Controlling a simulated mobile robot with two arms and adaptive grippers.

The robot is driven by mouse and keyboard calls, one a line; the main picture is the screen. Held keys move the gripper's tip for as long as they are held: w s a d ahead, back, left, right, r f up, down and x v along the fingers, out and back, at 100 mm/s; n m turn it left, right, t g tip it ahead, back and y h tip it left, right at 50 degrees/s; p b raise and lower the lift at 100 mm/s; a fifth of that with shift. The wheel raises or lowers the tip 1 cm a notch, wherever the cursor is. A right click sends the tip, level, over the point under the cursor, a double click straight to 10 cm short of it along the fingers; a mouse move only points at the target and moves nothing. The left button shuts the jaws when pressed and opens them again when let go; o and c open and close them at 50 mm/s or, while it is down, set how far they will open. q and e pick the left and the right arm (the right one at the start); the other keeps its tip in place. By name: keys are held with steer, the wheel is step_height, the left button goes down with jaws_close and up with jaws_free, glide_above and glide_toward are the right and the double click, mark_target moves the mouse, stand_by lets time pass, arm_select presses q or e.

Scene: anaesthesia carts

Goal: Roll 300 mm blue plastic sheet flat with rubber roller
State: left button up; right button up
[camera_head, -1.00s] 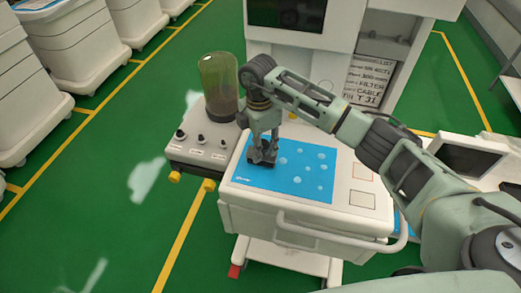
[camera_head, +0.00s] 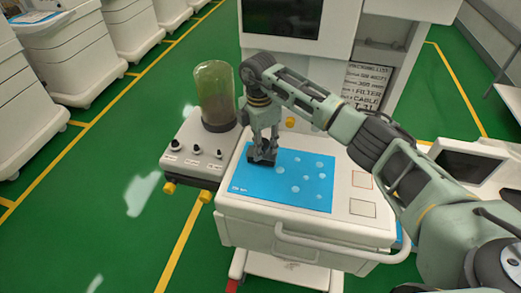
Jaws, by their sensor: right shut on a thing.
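The blue plastic sheet (camera_head: 245,188) lies on the cart's white top, with several pale round spots, which look like bubbles, on its middle and right part. My right gripper (camera_head: 262,155) points down over the sheet's left part, near its back edge. It is shut on a dark object, which seems to be the rubber roller (camera_head: 261,163). The roller is at the sheet's surface; I cannot tell whether it presses on it. The gripper hides part of the roller and of the sheet behind it. My left gripper is not in view.
The cart (camera_head: 300,227) has a front rail handle. Left of the sheet stand a panel with black knobs (camera_head: 195,149) and a green-tinted cylinder (camera_head: 215,95). A packing list (camera_head: 368,88) hangs behind. A screen (camera_head: 467,162) stands at right. Green floor is free at left.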

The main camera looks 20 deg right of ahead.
steer(key=shift+w+d+b, duration=0.65)
steer(key=shift+w, duration=0.3)
steer(key=shift+w+d+f+b, duration=0.1)
steer(key=shift+w+d+b, duration=0.35)
steer(key=shift+w+b, duration=0.2)
steer(key=shift+w+d+b, duration=0.45)
steer(key=shift+w+b, duration=0.15)
steer(key=shift+w, duration=0.05)
steer(key=shift+w+d+b, duration=0.3)
steer(key=shift+w, duration=0.15)
steer(key=shift+r, duration=0.2)
step_height(320, 180, up, 5)
steer(key=p, duration=0.4)
